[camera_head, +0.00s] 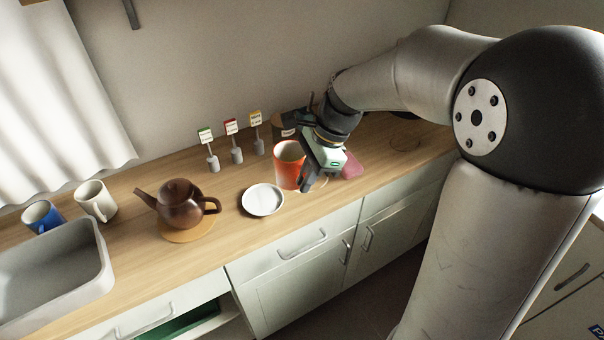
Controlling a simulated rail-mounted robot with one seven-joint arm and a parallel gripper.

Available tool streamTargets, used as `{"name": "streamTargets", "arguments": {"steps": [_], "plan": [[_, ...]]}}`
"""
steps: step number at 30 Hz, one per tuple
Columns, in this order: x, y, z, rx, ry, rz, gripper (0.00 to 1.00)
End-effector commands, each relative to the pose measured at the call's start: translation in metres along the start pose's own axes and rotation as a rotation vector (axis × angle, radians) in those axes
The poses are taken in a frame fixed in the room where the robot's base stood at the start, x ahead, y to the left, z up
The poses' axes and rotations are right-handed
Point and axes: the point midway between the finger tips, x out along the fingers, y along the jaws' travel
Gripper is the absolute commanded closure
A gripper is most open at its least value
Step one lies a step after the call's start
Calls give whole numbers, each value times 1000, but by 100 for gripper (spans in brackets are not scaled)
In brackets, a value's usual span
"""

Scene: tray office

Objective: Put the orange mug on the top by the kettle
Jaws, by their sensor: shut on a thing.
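The orange mug (287,172) is upright, right of the middle of the wooden counter top. My gripper (307,181) is at the mug's right side and shut on it; the fingers partly hide the mug's right edge. I cannot tell whether the mug's base touches the counter. The brown kettle (176,203), with its spout to the left and handle to the right, stands on a round tan mat (187,236) to the left of the mug.
A white saucer (262,200) lies between kettle and mug. Several label stands, one being this red-topped one (236,154), line the back. A white mug (95,201), a blue mug (42,217) and a grey basin (101,287) are left. A pink thing (352,167) is partly hidden behind my gripper.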

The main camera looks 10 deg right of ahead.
Motion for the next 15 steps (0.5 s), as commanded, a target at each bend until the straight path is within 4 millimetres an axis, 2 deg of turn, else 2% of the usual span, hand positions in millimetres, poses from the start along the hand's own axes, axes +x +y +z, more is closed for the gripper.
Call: {"name": "streamTargets", "arguments": {"steps": [6,15], "plan": [[-6,13,3,-1,1,-3,100],[-10,22,5,-1,0,-2,100]]}}
